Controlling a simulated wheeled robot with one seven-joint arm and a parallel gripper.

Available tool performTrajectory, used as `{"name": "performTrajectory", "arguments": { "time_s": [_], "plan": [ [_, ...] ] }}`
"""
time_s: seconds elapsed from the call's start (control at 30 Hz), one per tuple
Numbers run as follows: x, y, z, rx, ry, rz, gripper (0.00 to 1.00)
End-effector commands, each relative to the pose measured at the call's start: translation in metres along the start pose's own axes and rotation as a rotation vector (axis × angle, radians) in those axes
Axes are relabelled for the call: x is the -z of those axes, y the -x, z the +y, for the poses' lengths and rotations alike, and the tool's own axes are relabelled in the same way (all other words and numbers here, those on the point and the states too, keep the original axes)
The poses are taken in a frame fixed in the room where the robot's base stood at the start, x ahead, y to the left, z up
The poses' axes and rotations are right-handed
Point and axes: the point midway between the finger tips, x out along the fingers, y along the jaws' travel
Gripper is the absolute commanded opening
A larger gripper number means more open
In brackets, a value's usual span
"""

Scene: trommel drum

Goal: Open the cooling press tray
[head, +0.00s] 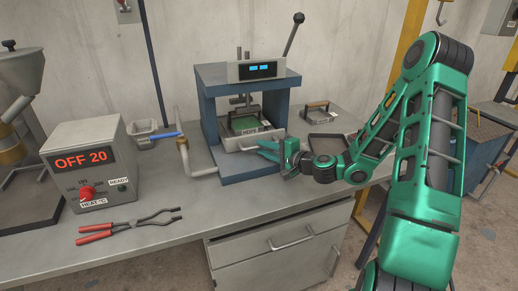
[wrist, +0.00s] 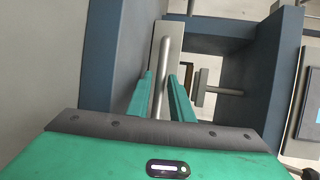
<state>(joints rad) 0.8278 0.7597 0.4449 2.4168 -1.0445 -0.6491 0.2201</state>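The cooling press (head: 207,88) is a blue frame with a lit display on top, standing on the bench. Its tray (head: 232,144) sits inside the frame, with a grey front and a green surface behind it. My gripper (head: 263,148) is at the tray's front from the right. In the wrist view my gripper (wrist: 162,97) is open, one green finger on each side of the tray's grey bar handle (wrist: 164,62). The fingers look apart from the bar; whether either touches it is unclear. The head view partly hides the handle behind my gripper.
A control box (head: 90,165) reading OFF 20 and red-handled tongs (head: 130,225) are on the left of the bench (head: 225,220). A bent pipe handle (head: 200,172) stands left of the press. A dark shallow tray (head: 328,143) lies to its right.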

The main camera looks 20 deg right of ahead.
Motion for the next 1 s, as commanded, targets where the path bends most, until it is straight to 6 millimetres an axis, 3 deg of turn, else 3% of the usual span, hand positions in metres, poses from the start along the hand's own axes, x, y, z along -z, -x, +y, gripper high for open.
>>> {"name": "performTrajectory", "arguments": {
  "time_s": [0.2, 0.53, 0.57, 0.63, 1.0],
  "plan": [
    [0.001, -0.019, 0.0, 0.001, 0.0, 0.001, 0.2],
    [0.001, -0.023, 0.0, 0.0, -0.001, 0.002, 0.2],
    [0.001, -0.023, 0.0, 0.0, -0.001, 0.002, 0.18],
    [0.001, -0.023, 0.0, 0.0, -0.001, 0.002, 0.01],
    [0.001, -0.024, 0.0, -0.001, 0.0, 0.0, 0.0]
  ]
}}
